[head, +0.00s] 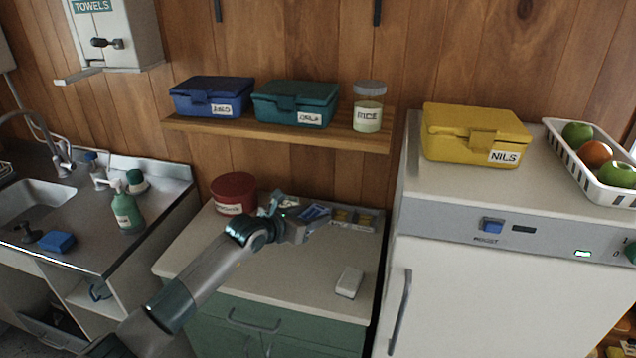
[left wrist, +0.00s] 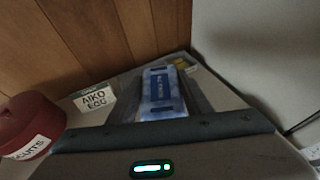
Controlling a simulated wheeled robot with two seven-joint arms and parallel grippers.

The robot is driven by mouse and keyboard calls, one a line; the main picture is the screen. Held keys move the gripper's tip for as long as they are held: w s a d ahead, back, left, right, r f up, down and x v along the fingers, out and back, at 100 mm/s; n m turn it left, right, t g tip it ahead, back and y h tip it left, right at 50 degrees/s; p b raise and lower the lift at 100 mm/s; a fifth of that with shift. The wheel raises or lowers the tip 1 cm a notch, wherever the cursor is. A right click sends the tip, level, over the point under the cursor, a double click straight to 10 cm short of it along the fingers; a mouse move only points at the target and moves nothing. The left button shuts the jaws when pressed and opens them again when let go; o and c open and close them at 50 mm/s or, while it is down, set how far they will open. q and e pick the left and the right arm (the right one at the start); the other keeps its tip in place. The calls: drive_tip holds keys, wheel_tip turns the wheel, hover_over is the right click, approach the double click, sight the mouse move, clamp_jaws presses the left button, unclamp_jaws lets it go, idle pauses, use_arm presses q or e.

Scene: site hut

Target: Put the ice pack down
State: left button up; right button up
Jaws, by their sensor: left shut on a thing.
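The ice pack (head: 316,211) is a small blue and white block with a dark label. My left gripper (head: 318,222) is shut on it above the back of the green cabinet's pale top (head: 260,262). In the left wrist view the ice pack (left wrist: 162,92) lies between the two grey fingers, its labelled face towards the camera. I cannot tell whether its underside touches anything. My right gripper is in neither view.
A red tin (head: 233,193) stands left of my gripper. A grey tray (head: 366,222) with yellow items is behind it, right. A white block (head: 348,283) lies in front; the counter around it is clear. The tall white fridge (head: 480,300) borders the right side.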

use_arm(q)
drive_tip(key=shift+a, duration=0.1)
drive_tip(key=s+a+f+m+h+b, duration=0.1)
drive_tip(key=s+a+b, duration=0.1)
drive_tip(key=s+a, duration=1.05)
drive_tip(key=s+r+m+g+h, duration=0.1)
drive_tip(key=s, duration=0.8)
drive_tip(key=s+a+r+m+g+h+b, duration=0.1)
drive_tip(key=s+r+m+g, duration=0.1)
drive_tip(key=s, duration=0.7)
drive_tip(key=shift+a+r+h, duration=0.3)
drive_tip(key=shift+d, duration=0.15)
drive_tip(key=shift+g, duration=0.3)
